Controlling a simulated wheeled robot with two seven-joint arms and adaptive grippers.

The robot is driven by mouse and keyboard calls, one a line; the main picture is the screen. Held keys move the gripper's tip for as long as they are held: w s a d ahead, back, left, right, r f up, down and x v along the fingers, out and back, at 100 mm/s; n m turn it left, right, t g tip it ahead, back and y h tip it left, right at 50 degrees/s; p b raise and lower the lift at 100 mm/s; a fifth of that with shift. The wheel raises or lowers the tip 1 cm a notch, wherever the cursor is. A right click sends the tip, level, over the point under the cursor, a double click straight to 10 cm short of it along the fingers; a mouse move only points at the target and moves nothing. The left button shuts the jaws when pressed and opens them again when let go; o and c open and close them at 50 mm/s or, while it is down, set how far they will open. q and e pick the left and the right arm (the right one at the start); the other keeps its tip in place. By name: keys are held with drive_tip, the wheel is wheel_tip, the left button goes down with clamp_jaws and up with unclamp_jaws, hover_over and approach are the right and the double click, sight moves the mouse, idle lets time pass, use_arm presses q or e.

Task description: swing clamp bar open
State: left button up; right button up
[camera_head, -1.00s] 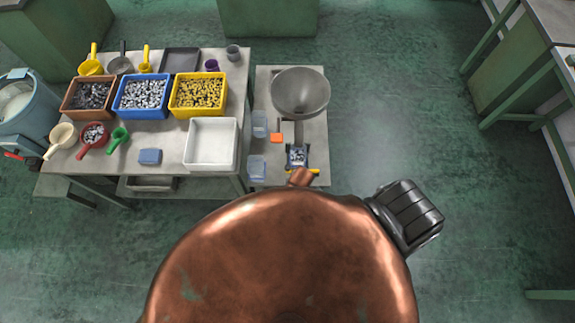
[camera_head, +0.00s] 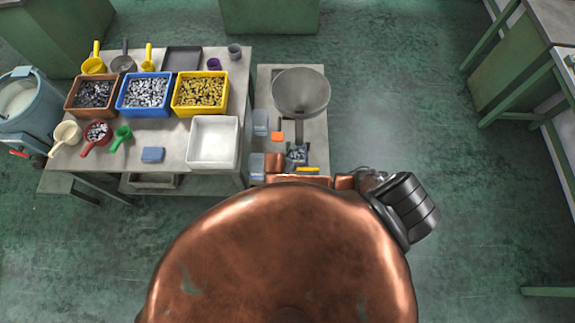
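No part can be surely told as the clamp bar. A small yellow bar (camera_head: 307,169) lies at the front of the low bench, beside a small holder of grey parts (camera_head: 297,154) below a metal funnel (camera_head: 301,92). My copper body fills the lower middle and hides what lies under it. Copper parts of mine show just above its top edge and cover the bench's front edge. A thin grey metal piece shows at their right end, too small to tell what it is. Neither gripper can be made out.
The left table holds brown (camera_head: 94,93), blue (camera_head: 145,93) and yellow (camera_head: 201,93) bins of small parts, a white tray (camera_head: 213,143) and several scoops. A blue barrel (camera_head: 25,100) stands at far left. The floor right of the low bench (camera_head: 318,135) is clear.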

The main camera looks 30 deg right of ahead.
drive_tip(key=shift+w+d+f, duration=0.15)
drive_tip(key=shift+d+f, duration=0.05)
drive_tip(key=shift+f, duration=0.5)
drive_tip(key=shift+c, duration=0.4)
clamp_jaws()
